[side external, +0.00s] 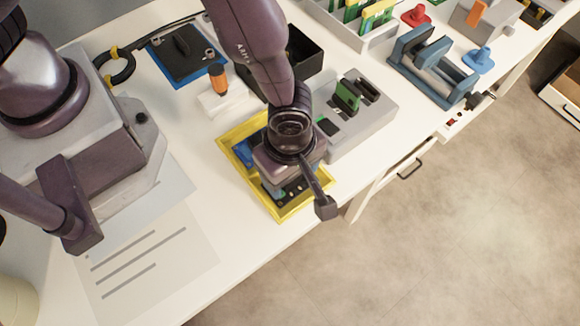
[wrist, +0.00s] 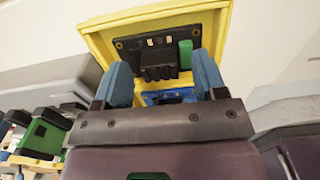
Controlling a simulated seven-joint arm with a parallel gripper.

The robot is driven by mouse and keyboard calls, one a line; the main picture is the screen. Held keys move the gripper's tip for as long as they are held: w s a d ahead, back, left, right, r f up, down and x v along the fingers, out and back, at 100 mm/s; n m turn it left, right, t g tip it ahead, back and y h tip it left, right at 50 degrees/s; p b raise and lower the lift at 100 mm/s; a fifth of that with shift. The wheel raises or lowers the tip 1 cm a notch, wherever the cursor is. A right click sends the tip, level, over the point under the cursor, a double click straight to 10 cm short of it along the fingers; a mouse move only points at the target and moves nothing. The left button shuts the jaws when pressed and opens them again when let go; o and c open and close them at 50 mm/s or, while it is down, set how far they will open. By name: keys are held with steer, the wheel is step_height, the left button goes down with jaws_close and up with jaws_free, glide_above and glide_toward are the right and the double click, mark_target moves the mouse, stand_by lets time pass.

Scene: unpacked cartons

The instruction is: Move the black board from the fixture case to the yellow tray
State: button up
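The yellow tray (side external: 287,212) sits near the table's front edge, and its yellow wall also shows in the wrist view (wrist: 222,35). The black board (wrist: 128,45) lies inside the tray, with a black finned block and a green part on it. In the side view the board (side external: 293,189) is partly hidden by my wrist. My gripper (wrist: 161,60) is over the tray, its two blue fingers apart on either side of the finned block, with gaps visible. The grey fixture case (side external: 372,128) stands right beside the tray, holding a green card (side external: 347,96).
A black open bin (side external: 300,55) and a white block with an orange-capped part (side external: 217,78) stand behind the tray. A blue mat with a black piece (side external: 183,52) is at back left. A blue rack (side external: 432,65) stands right. Paper sheets (side external: 150,250) lie front left.

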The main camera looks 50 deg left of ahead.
steer(key=shift+r, duration=0.1)
step_height(320, 180, up, 13)
stand_by(0.5)
steer(key=s+a+r+m+t, duration=0.2)
steer(key=a+r+m, duration=0.7)
steer(key=a, duration=0.3)
steer(key=s+a+r+m+t, duration=0.3)
steer(key=a+r+m, duration=0.6)
steer(key=a, duration=0.3)
steer(key=shift+a+r, duration=0.25)
steer(key=shift+r, duration=0.55)
